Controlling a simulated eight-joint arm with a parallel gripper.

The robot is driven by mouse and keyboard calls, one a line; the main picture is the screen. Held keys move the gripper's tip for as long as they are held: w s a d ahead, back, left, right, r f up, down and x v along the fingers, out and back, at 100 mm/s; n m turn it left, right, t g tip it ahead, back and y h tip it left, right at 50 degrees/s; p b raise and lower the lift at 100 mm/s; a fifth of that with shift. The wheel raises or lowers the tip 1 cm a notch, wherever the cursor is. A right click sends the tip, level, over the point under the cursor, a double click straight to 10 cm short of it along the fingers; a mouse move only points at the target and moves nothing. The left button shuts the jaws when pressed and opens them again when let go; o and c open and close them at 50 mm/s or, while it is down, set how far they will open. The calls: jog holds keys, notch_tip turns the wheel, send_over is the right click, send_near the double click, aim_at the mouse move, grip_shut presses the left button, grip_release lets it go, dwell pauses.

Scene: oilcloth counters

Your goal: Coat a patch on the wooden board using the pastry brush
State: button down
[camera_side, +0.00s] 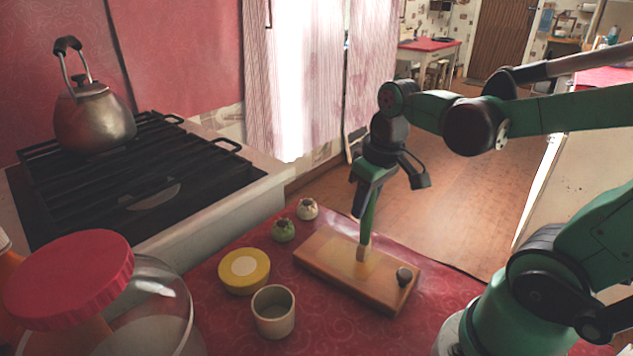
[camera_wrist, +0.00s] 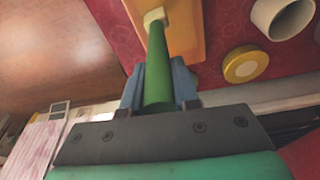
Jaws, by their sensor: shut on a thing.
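The wooden board (camera_side: 325,262) lies flat on the red oilcloth, with a small dark knob-like piece (camera_side: 404,277) at its right end. The pastry brush has a green handle (camera_side: 367,217) and a pale tip; it also shows in the wrist view (camera_wrist: 158,65). My gripper (camera_side: 364,192) is shut on the handle and holds the brush nearly upright, tip down over the board. The tip appears to meet the board in the side view, near a slightly lighter area. In the wrist view the jaws (camera_wrist: 160,88) stand on both sides of the handle, and the board (camera_wrist: 185,30) lies beyond.
A yellow round tin (camera_side: 244,271) and a pale cup (camera_side: 273,312) stand left of the board. Two small round items, green (camera_side: 283,230) and whitish (camera_side: 307,209), sit behind. A glass jar with a red lid (camera_side: 68,280) fills the front left. A kettle (camera_side: 95,118) stands on the stove (camera_side: 130,185).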

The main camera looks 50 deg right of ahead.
jog(key=shift+w, duration=3.8)
jog(key=shift+s+a, duration=1.1)
jog(key=shift+s, duration=4.35)
jog(key=shift+w, duration=5.35)
notch_tip(320, 180, up, 8)
jog(key=shift+a+f, duration=0.15)
jog(key=shift+a, duration=0.25)
jog(key=shift+s, duration=0.1)
